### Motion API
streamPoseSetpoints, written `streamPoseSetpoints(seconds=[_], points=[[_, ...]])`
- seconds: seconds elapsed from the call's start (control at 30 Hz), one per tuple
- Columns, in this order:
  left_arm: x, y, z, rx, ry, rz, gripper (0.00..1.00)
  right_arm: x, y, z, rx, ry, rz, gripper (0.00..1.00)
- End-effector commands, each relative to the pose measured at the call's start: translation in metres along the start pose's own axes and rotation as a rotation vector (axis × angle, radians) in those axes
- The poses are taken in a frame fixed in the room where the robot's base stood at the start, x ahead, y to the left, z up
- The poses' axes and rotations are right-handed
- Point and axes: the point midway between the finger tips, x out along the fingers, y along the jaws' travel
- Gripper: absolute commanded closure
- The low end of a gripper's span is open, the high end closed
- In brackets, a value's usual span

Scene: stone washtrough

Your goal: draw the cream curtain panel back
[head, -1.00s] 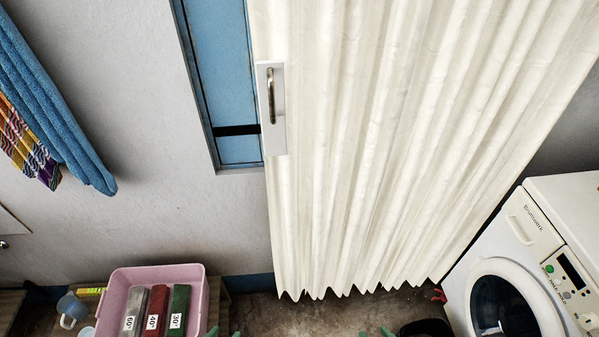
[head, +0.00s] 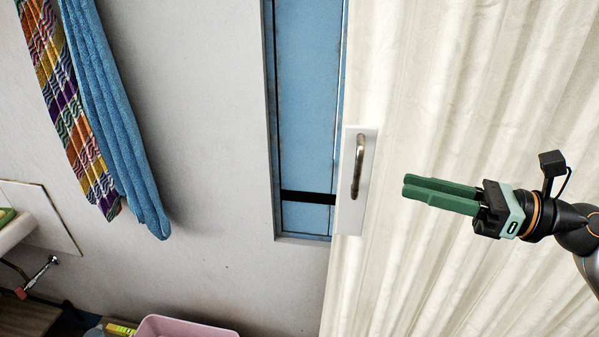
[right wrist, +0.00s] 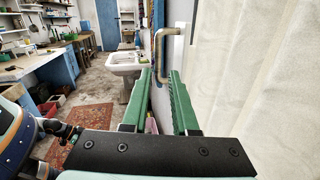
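The cream curtain panel (head: 470,90) hangs in folds over the right half of the head view. A white plate (head: 349,215) with a metal bar handle (head: 359,165) is on its left edge. My right gripper (head: 404,187) is in front of the curtain, right of the handle, with its green fingers pointing left towards it. In the right wrist view the fingers are apart with nothing between them, and the handle (right wrist: 160,45) is beyond their tips. The gripper does not touch the handle. My left gripper is not in view.
A blue panel in a grey frame (head: 305,100) is left of the curtain edge. A blue towel (head: 115,120) and a patterned cloth (head: 65,110) hang on the left wall. A pink tub (head: 185,327) is below. A white basin (right wrist: 127,68) stands further off.

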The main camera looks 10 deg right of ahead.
Motion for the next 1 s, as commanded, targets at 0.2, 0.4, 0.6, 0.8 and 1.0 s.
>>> streamPoseSetpoints(seconds=[0.2,0.4,0.6,0.8,1.0], points=[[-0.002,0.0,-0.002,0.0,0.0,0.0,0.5,0.005,0.003,0.003,-0.092,0.051,0.01,0.73],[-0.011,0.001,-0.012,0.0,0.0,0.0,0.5,0.03,0.003,0.005,-0.087,0.046,0.01,0.73],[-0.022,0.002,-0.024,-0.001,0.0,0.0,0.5,0.065,0.003,0.004,-0.084,0.044,0.009,0.73],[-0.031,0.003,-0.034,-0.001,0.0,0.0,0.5,0.1,0.004,0.002,-0.083,0.044,0.01,0.73],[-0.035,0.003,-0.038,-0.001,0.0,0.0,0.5,0.119,0.003,-0.002,-0.082,0.045,0.008,0.73]])
